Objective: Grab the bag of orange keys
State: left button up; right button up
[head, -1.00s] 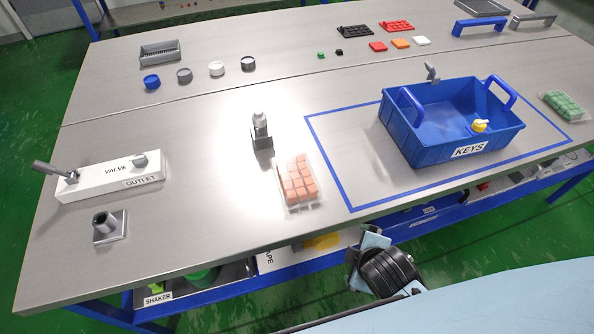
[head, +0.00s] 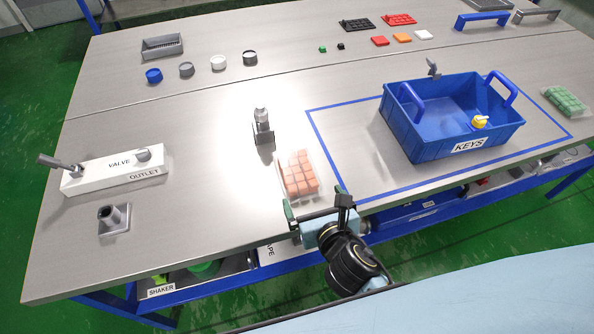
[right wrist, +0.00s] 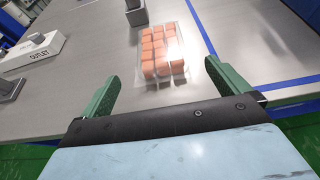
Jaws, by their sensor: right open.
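The clear bag of orange keys (head: 299,174) lies flat on the grey table near its front edge, left of the blue taped outline. It also shows in the right wrist view (right wrist: 162,53), ahead of the fingers. My right gripper (head: 315,208) is at the table's front edge, just on the near side of the bag. Its two green fingers (right wrist: 163,88) are spread wide with nothing between them, and the bag lies beyond the fingertips. My left gripper is not in view.
A blue KEYS bin (head: 425,145) with a yellow item inside stands within the taped outline. A dark stand (head: 263,135) is just behind the bag. A white valve block (head: 115,172) is at the left. A bag of green keys (head: 565,101) lies far right.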

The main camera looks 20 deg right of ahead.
aim_at(299, 176)
jog(key=b+x, duration=0.1)
jog(key=x, duration=0.6)
jog(key=shift+w+f, duration=0.15)
jog(key=b+x, duration=0.1)
jog(key=x, duration=0.4)
jog(key=shift+a+f, duration=0.1)
jog(key=shift+f, duration=0.1)
jog(key=c, duration=0.8)
